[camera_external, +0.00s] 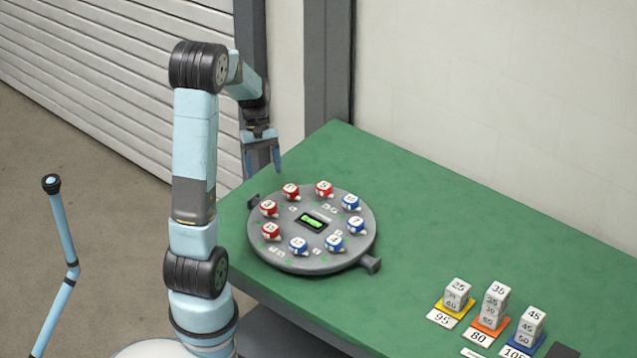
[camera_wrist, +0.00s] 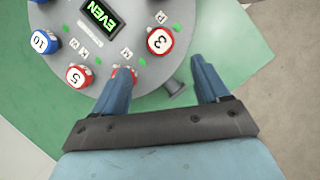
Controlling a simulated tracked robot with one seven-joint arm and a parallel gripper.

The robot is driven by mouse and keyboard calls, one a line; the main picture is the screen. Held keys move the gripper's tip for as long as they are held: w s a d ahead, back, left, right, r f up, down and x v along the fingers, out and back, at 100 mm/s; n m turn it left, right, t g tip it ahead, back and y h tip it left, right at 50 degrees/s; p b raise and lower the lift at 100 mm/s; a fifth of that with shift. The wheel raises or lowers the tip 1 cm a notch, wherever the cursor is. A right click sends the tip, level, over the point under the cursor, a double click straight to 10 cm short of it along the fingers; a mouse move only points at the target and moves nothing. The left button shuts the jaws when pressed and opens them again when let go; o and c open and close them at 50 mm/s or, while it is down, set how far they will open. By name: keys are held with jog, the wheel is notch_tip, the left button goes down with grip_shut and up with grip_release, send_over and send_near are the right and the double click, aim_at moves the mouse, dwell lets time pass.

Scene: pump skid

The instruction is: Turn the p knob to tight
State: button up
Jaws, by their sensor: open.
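A round grey panel (camera_external: 290,262) lies on the green table with red and blue numbered knobs around a small display (camera_external: 312,221). The display reads EVEN in the wrist view (camera_wrist: 99,15). My gripper (camera_external: 264,174) is open and empty, above the panel's far left edge. In the wrist view its fingers (camera_wrist: 160,66) straddle the area beside the red knob 3 (camera_wrist: 158,40). Another red knob (camera_wrist: 122,71) is partly hidden by the left finger. A red knob 5 (camera_wrist: 78,75) shows further left.
Stacks of numbered cubes (camera_external: 494,305) stand on coloured pads with number cards at the table's front right. Dark tabs (camera_external: 371,264) stick out from the panel's rim. The green table (camera_external: 460,220) right of the panel is clear. A grey post (camera_external: 327,70) stands behind.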

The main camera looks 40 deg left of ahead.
aim_at(268, 204)
jog(key=x, duration=1)
jog(key=c, duration=1)
jog(key=shift+c, duration=0.2)
